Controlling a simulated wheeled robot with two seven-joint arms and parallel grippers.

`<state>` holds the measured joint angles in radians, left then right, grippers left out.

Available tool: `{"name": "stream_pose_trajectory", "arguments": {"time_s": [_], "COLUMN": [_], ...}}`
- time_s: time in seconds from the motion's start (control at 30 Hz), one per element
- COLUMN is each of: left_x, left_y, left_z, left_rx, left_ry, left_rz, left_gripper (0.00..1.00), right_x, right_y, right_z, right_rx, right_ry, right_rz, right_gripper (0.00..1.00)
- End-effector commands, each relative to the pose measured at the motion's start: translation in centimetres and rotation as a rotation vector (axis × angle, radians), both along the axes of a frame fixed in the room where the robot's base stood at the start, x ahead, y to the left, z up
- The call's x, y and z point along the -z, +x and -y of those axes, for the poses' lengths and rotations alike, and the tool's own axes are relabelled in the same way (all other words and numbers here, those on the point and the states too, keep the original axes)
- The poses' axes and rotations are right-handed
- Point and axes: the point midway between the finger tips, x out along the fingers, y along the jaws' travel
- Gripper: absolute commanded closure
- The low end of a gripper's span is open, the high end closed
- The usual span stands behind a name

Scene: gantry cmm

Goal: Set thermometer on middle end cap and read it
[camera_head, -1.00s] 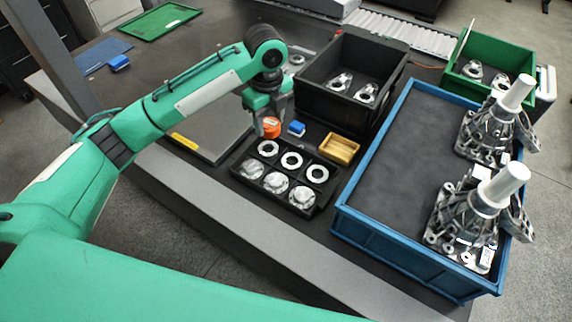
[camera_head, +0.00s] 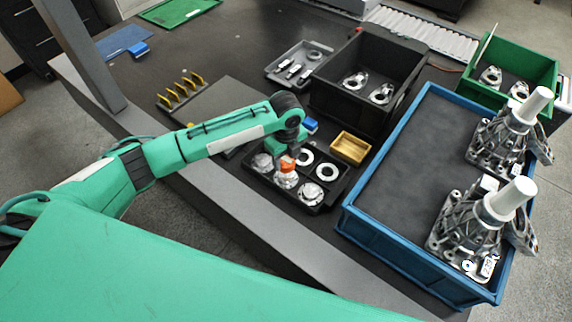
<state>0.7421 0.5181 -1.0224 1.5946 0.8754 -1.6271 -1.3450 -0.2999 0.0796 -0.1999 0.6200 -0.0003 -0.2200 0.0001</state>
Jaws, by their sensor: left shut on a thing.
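The orange thermometer (camera_head: 287,164) is held in my left gripper (camera_head: 288,156), which points down over the black tray (camera_head: 333,197). Three silver end caps stand in the tray's near row: the left one (camera_head: 262,162), the middle one (camera_head: 286,180) and the right one (camera_head: 312,194). The thermometer is at the top of the middle end cap; I cannot tell whether it touches. Its display is not readable from here. My right gripper is out of view.
A black bin (camera_head: 335,106) stands behind. A blue crate (camera_head: 398,247) with metal housings (camera_head: 470,220) is at the right. A grey tray (camera_head: 283,71) lies farther back.

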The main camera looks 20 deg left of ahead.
Motion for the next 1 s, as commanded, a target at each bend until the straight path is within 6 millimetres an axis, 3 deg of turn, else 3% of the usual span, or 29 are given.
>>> {"name": "stream_pose_trajectory", "arguments": {"time_s": [0.3, 0.67, 0.7, 0.8, 1.0], "left_x": [3.9, 4.4, 4.5, 4.5, 4.4], "left_y": [0.0, 0.0, 0.0, 0.0, 0.0], "left_z": [0.0, 0.0, 0.0, 0.0, 0.0], "left_rx": [-0.001, 0.0, 0.0, 0.0, 0.0], "left_ry": [0.0, 0.0, 0.0, 0.0, 0.0], "left_rz": [-0.002, 0.0, 0.0, 0.0, 0.0], "left_gripper": [0.8, 0.8, 0.5, 0.31, 0.31], "right_x": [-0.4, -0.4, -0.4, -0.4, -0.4], "right_y": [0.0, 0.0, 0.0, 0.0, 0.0], "right_z": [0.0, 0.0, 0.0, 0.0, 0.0], "right_rx": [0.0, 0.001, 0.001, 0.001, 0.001], "right_ry": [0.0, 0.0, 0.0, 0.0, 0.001], "right_rz": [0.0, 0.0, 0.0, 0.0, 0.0], "right_gripper": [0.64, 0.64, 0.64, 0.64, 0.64]}}
